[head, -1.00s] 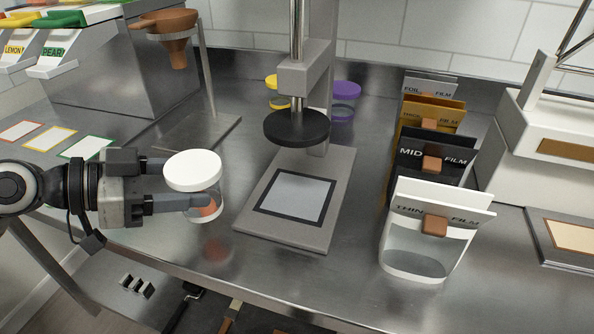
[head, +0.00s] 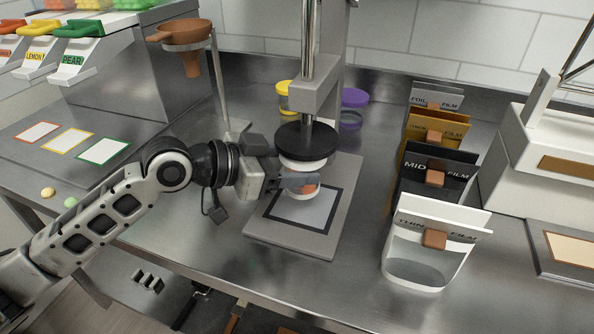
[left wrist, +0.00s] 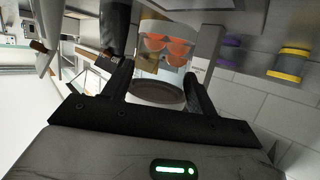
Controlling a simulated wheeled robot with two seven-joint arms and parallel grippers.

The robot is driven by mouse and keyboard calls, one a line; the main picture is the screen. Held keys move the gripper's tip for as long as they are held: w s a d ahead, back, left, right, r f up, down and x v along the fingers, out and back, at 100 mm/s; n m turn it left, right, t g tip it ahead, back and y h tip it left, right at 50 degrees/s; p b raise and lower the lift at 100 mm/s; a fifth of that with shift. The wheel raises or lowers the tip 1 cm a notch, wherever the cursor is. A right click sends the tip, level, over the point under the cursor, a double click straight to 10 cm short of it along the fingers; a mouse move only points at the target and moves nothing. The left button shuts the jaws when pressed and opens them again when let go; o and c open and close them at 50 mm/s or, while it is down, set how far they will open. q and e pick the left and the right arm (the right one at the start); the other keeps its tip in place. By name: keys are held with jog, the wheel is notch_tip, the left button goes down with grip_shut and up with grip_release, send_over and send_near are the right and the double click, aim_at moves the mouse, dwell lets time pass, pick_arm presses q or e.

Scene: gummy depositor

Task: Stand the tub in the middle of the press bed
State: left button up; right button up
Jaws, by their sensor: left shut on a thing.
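The tub (head: 304,191) is clear with a white lid and orange-red pieces inside. It is upright over the upper part of the press bed's pale square, in its dark frame. The press bed (head: 341,195) is a grey plate. The black press head (head: 306,139) is just above the lid and hides part of it; I cannot tell if they touch. My left gripper (head: 300,183) is shut on the tub from the left. In the left wrist view the tub (left wrist: 162,60) sits between both fingers. Whether its base touches the bed is unclear. My right gripper is not in view.
A yellow-lidded tub (head: 284,100) and a purple-lidded tub (head: 353,105) stand behind the press. Film holders line the right, the nearest a white one (head: 438,240). A brown funnel (head: 187,45) on a stand is at the back left. The counter in front of the bed is clear.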

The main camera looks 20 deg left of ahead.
pick_arm(q)
jog(key=shift+w+d, duration=0.2)
jog(key=shift+d, duration=0.05)
jog(key=shift+f, duration=0.35)
notch_tip(320, 180, down, 3)
jog(key=shift+r, duration=0.1)
jog(key=shift+f, duration=0.2)
jog(key=o, duration=1)
jog(key=shift+r, duration=0.15)
